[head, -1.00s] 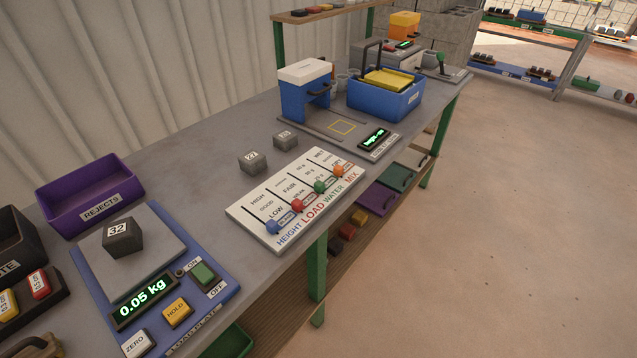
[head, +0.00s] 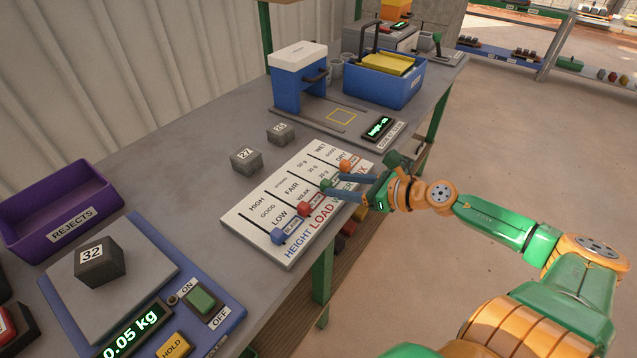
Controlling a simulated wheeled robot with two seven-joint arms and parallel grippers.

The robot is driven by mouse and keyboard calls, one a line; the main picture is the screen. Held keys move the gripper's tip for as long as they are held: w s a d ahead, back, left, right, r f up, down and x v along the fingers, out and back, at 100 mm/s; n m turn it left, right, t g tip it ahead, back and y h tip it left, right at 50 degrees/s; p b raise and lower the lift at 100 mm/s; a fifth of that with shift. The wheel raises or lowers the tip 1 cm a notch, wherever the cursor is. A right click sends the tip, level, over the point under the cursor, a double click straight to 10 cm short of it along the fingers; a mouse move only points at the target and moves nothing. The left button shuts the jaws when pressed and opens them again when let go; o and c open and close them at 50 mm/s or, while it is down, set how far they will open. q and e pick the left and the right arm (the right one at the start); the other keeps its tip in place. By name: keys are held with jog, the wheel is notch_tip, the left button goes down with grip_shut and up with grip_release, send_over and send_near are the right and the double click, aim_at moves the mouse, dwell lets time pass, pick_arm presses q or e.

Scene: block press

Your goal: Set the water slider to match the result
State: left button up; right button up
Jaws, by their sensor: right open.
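The white slider panel (head: 243,222) lies on the bench with columns marked HEIGHT, LOAD, WATER and MIX. The green WATER knob (head: 326,184) sits near the front end of its slot. The blue HEIGHT knob (head: 277,236), red LOAD knob (head: 303,209) and orange MIX knob (head: 345,165) also sit near the front ends. My right gripper (head: 336,187) is open, reaching in from the right with its fingertips at the green knob. I cannot tell whether they touch it. The WATER label is partly hidden by the gripper. My left gripper is out of view.
Grey blocks 27 (head: 246,159) and another (head: 280,133) stand behind the panel. Block 32 (head: 100,262) rests on the load plate, whose display (head: 133,330) reads 0.05 kg. A small lit display (head: 378,127) and blue press (head: 300,82) stand farther back. A purple REJECTS bin (head: 62,208) is left.

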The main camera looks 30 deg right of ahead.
aim_at(329, 183)
jog(key=shift+w+f, duration=0.2)
jog(key=shift+w, duration=0.25)
jog(key=x, duration=0.2)
jog(key=shift+w+f+p, duration=0.1)
jog(key=shift+w+p, duration=0.2)
jog(key=shift+w, duration=0.05)
jog(key=shift+x, duration=0.85)
jog(key=shift+s+f, duration=0.1)
grip_shut()
